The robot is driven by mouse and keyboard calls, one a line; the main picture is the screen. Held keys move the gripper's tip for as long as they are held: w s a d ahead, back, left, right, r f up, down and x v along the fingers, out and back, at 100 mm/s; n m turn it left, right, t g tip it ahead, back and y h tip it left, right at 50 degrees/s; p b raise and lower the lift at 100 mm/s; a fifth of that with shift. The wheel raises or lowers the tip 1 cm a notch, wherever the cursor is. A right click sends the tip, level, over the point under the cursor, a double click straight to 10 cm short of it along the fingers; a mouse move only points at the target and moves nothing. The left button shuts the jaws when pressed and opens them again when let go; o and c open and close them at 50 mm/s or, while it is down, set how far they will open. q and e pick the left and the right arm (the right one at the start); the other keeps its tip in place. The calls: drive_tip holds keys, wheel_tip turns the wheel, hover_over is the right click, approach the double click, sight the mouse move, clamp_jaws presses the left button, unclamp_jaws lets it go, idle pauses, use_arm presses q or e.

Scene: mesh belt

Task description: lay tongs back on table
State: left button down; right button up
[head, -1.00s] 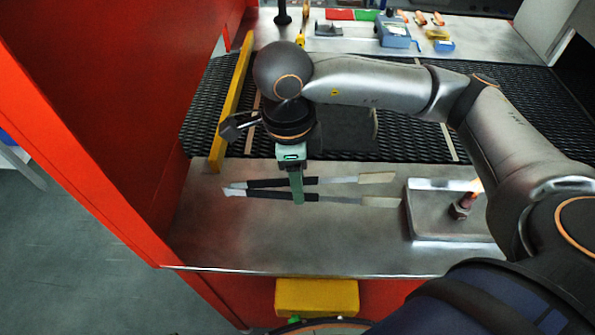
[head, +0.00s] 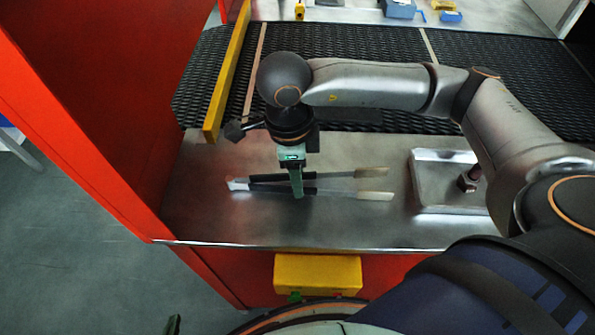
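The tongs (head: 340,193) have two long arms with dark sleeves, pale tips at the right and a metal joined end at the left. They lie roughly level over the metal table (head: 220,222), their arms spread slightly. My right gripper (head: 298,192) points down across the middle of the tongs and is shut on them. One green finger shows from above and hides part of the tongs. I cannot tell whether the tongs touch the table. Of my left gripper (head: 173,325), only a small green tip shows at the bottom edge.
A metal tray (head: 430,198) with a bolt-like part (head: 468,180) stands right of the tongs. A black mesh belt (head: 200,90) runs behind the table, with a yellow bar (head: 228,75) at its left. A red wall (head: 100,90) bounds the left. The front table strip is clear.

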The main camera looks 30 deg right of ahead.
drive_tip(key=o, duration=0.6)
drive_tip(key=shift+r, duration=0.1)
drive_tip(key=r, duration=1.2)
drive_tip(key=shift+w+a+r, duration=0.15)
drive_tip(key=shift+w+a, duration=0.1)
drive_tip(key=shift+a, duration=0.15)
